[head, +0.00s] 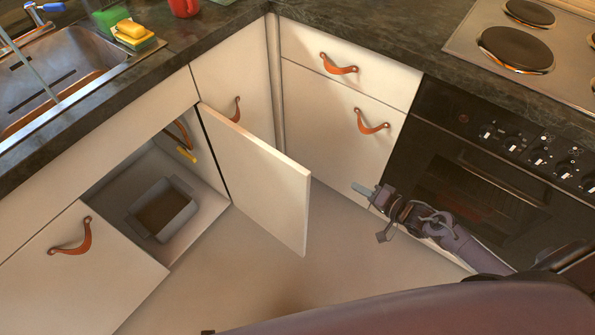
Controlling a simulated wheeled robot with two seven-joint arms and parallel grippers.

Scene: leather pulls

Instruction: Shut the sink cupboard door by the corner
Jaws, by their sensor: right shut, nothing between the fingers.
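The sink cupboard door (255,180) is a plain cream panel standing wide open below the worktop near the inside corner. Its far edge meets the cabinet front and its free edge sticks out over the floor. The open sink cupboard (210,215) is to its left. My right gripper (363,190) is shut and empty, to the right of the door's free edge and apart from it, in front of the oven. The door's outer face and its pull are hidden. My left gripper is not in view.
A grey tub (162,208) sits inside the cupboard, with a yellow-handled item (187,154) above it. Another cream front with a leather pull (73,238) is at left. The oven (470,170) is close behind my right gripper. The floor (245,270) is clear.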

